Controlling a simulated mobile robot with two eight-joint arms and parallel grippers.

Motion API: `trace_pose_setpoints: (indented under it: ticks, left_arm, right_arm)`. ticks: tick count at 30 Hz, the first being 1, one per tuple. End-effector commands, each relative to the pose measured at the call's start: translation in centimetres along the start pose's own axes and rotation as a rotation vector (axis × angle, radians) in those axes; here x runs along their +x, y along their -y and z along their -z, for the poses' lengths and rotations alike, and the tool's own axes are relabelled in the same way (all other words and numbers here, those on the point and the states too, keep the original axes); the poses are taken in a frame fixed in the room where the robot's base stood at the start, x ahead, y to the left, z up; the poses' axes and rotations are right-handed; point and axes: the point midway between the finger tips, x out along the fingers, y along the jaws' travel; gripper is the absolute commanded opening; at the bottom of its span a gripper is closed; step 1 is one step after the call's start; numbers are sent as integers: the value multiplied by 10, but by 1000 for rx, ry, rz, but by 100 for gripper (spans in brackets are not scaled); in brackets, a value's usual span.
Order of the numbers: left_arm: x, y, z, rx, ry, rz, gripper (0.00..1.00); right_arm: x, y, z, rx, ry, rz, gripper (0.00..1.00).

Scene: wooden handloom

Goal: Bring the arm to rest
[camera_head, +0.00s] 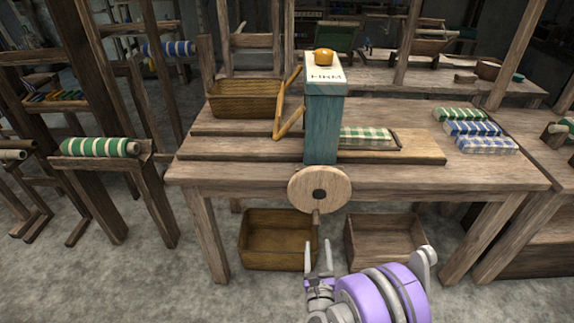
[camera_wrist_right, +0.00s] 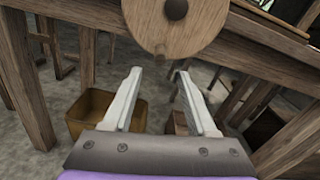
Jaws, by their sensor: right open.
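My right gripper (camera_head: 319,262) is open and empty in front of the wooden table, below the round wooden wheel (camera_head: 320,189). In the right wrist view its two pale fingers (camera_wrist_right: 153,90) stand apart with nothing between them. The wheel (camera_wrist_right: 175,22) shows at the top of that view, beyond the fingertips. In the head view the fingers point up toward the wheel's short handle, and I cannot tell how close they are. My purple and grey right arm comes in from the bottom. My left gripper is not in view.
The table (camera_head: 240,178) carries a blue post (camera_head: 323,125), a wicker basket (camera_head: 245,98) and folded checked cloths (camera_head: 472,129). A yellow-brown crate (camera_head: 277,262) and a wooden crate (camera_head: 375,242) stand on the floor below. Grey floor at left front is clear.

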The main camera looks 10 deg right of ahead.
Motion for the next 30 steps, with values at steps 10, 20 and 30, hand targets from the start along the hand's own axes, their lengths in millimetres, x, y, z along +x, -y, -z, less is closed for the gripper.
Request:
trace_pose_setpoints:
  ticks: [10,20,30]
  left_arm:
    - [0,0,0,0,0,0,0]
    - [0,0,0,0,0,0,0]
    - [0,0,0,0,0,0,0]
  right_arm:
    - [-3,-22,-35,-408,-27,-180,58]
    - [-67,-42,-64,-1394,14,-657,58]
    - [-184,-1,-45,-2217,219,-1233,58]
